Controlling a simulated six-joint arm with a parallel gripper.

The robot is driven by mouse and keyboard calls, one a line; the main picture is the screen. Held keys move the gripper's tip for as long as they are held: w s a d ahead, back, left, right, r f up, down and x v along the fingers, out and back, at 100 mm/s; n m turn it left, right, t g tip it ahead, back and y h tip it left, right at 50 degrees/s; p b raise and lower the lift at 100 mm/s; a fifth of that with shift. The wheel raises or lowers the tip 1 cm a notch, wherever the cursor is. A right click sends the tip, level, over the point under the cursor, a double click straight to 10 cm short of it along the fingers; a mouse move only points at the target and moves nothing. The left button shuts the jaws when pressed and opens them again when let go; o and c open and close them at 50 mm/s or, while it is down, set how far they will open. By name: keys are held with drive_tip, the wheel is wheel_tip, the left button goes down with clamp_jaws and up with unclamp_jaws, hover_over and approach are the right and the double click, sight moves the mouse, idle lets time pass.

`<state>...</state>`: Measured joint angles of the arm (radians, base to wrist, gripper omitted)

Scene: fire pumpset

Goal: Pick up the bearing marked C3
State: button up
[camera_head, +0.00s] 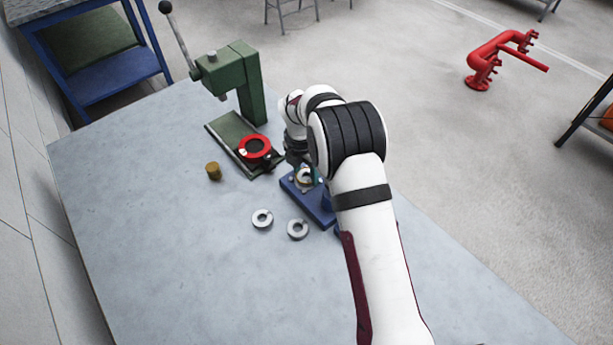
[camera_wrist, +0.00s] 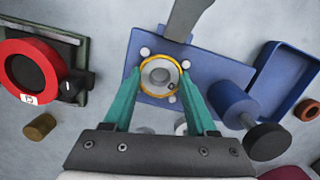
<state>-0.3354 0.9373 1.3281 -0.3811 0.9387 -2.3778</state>
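In the wrist view a grey ring-shaped part (camera_wrist: 158,77) with a gold rim sits on the blue fixture (camera_wrist: 205,70). It has a small dark mark, too small to read. My gripper (camera_wrist: 160,72) has teal fingers spread on either side of this ring; I see no clear grip on it. In the head view the gripper (camera_head: 304,176) is at the fixture (camera_head: 313,204), mostly hidden by my arm. Two grey ring bearings (camera_head: 262,219) (camera_head: 297,229) lie flat on the table in front of the fixture. No C3 marking is readable. In the wrist view these bearings are mostly hidden behind the gripper.
A green press (camera_head: 235,75) with a long lever stands behind left; a red ring (camera_head: 255,147) lies on its base. A brass cylinder (camera_head: 213,171) stands to the left. In the wrist view a blue tray (camera_wrist: 285,85) lies right. The table's left front is clear.

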clamp_jaws()
